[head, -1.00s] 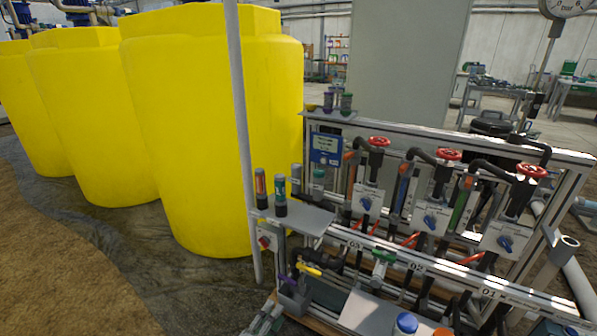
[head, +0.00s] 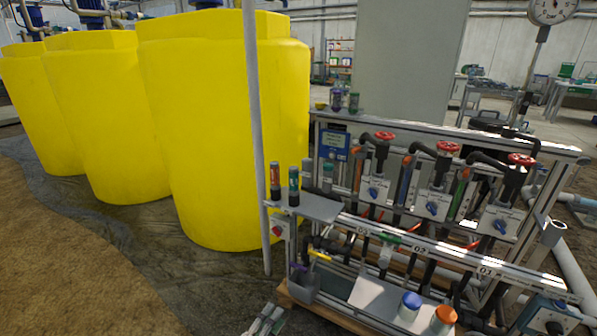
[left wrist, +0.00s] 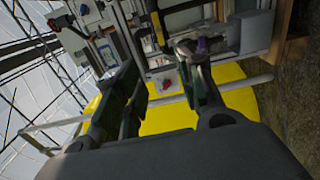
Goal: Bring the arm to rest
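My left gripper (head: 266,321) shows at the bottom edge of the head view, in front of the left end of the skid and partly cut off by the frame. In the left wrist view its two dark green fingers (left wrist: 162,85) stand apart with nothing held between them. Past them show the skid's parts and a yellow tank (left wrist: 240,98). My right gripper is in neither view.
The skid's metal frame (head: 450,257) carries red handwheels (head: 447,147) and blue-knobbed boxes. A small grey shelf (head: 318,207) holds upright tubes. A grey post (head: 257,130) stands before the yellow tanks (head: 225,130). Blue-capped (head: 410,302) and orange-capped (head: 444,316) containers stand low in front.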

